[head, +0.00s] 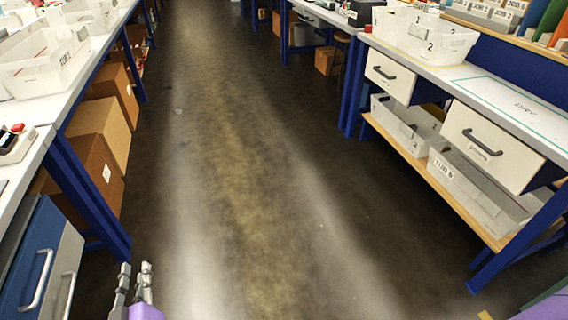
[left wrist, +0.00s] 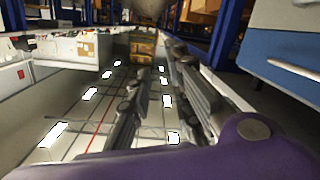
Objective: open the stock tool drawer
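Two white drawers hang under the right bench in the head view, a far one (head: 388,78) and a nearer one (head: 492,147). Each has a dark bar handle and looks shut. The nearer one carries a small label that I cannot read, so I cannot tell which is the stock tool drawer. On the left, a blue drawer front (head: 22,265) has a pale bar handle; it also shows in the left wrist view (left wrist: 285,60). My left gripper (head: 134,272) is low by the left bench, its fingers apart and empty. My right gripper is out of view.
A wide clear floor aisle (head: 230,150) runs between the benches. Cardboard boxes (head: 100,130) sit under the left bench. Tub 6 (head: 475,190) and another tub stand on the low shelf (head: 420,160) below the white drawers. Blue bench legs (head: 90,200) edge the aisle.

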